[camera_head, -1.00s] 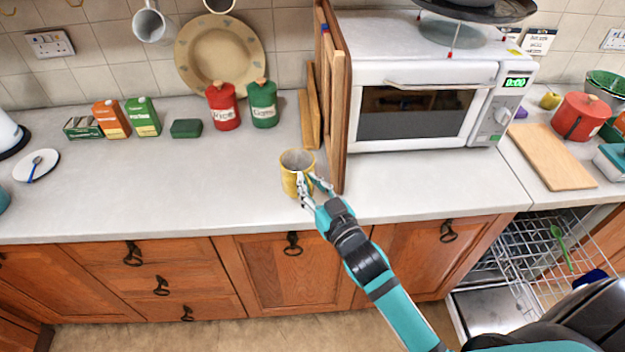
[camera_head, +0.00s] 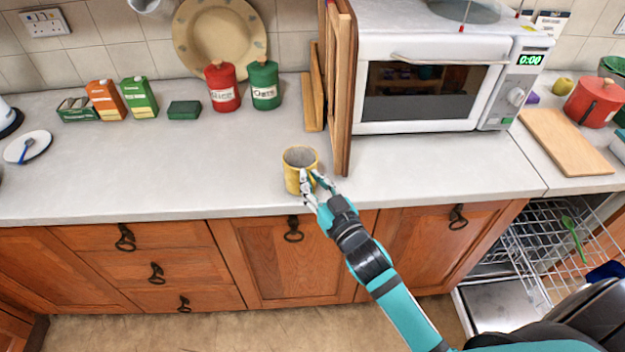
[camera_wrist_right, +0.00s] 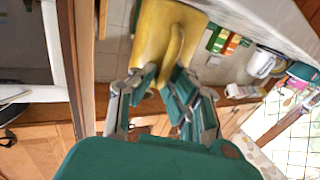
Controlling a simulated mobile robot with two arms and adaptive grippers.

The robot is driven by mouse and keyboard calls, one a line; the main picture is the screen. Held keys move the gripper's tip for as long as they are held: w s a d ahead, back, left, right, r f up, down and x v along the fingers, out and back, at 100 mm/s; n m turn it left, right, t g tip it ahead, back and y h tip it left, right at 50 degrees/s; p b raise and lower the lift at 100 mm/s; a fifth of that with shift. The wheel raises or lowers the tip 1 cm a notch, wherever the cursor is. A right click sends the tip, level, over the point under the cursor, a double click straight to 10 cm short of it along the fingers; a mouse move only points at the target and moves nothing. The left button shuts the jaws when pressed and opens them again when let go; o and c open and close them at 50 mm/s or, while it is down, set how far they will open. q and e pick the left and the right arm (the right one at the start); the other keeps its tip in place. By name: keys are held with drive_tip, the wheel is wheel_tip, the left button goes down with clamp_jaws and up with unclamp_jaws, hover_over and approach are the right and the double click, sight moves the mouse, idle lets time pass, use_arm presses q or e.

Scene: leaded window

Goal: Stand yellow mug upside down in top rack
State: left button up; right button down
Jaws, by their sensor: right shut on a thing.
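The yellow mug (camera_head: 294,181) is upright at the counter's front, left of the upright wooden board's near edge. I cannot tell whether its base touches the counter. My right gripper (camera_head: 315,183) is shut on the mug at its right side. In the right wrist view the mug (camera_wrist_right: 152,38) fills the space ahead of the fingers (camera_wrist_right: 163,80), with its handle running down between them. A wire rack (camera_head: 535,228) shows at the lower right in the open dishwasher, partly hidden by my own body. My left gripper is not in view.
The wooden board (camera_head: 340,95) stands close right of the mug, beside the microwave (camera_head: 430,90). A green utensil (camera_head: 574,238) is in the rack. Red (camera_head: 222,88) and green canisters (camera_head: 264,85) stand at the back. The counter left of the mug is clear.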

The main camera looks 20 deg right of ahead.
drive_tip(key=shift+f+b, duration=0.35)
drive_tip(key=c, duration=1.3)
unclamp_jaws()
drive_tip(key=shift+f, duration=0.15)
drive_tip(key=shift+s, duration=0.15)
drive_tip(key=s, duration=0.4)
drive_tip(key=s+d, duration=0.1)
drive_tip(key=s, duration=0.6)
drive_tip(key=shift+s+d, duration=0.3)
drive_tip(key=shift+s, duration=0.05)
